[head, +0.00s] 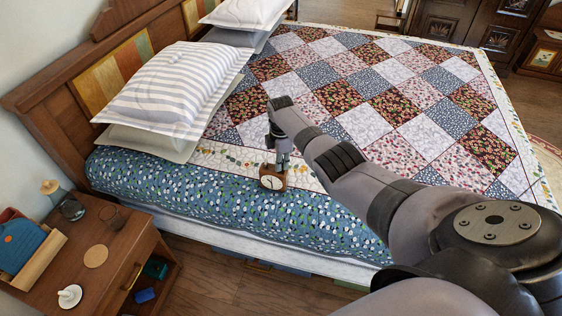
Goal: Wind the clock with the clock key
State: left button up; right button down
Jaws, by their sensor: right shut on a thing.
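My right gripper (277,163) comes in from the right over the near side of the bed and points down. It is shut on the small brown clock (272,184), whose round white face turns toward me. The clock shows in front of the blue dotted bedding; I cannot tell whether it touches the bed. I cannot make out a clock key anywhere. My left gripper is not in view.
The bed (320,222) fills the middle, with striped pillows (165,85) at its head. A wooden nightstand (122,262) at lower left holds a dark glass (71,208), a round coaster (96,256), a small white object (70,296) and a blue item in a wooden holder (20,245).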

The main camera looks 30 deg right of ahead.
jog(key=m, duration=0.5)
jog(key=shift+m+p, duration=0.3)
jog(key=shift+m, duration=0.1)
jog(key=m, duration=0.6)
jog(key=shift+p, duration=0.3)
jog(key=m, duration=0.5)
jog(key=shift+m, duration=0.3)
jog(key=m, duration=0.6)
jog(key=shift+p, duration=0.35)
jog(key=m, duration=0.5)
jog(key=shift+m, duration=0.4)
jog(key=m, duration=1.2)
jog(key=shift+m, duration=0.4)
jog(key=m, duration=0.6)
jog(key=m+b, duration=0.1)
jog(key=m, duration=0.2)
jog(key=shift+f, duration=0.15)
jog(key=m+b, duration=0.5)
jog(key=b, duration=0.8)
jog(key=shift+a+f+m, duration=0.1)
jog(key=shift+f+m, duration=0.05)
jog(key=shift+m, duration=0.25)
jog(key=shift+r+m+b, duration=0.2)
jog(key=shift+m+b, duration=0.1)
jog(key=shift+b, duration=0.7)
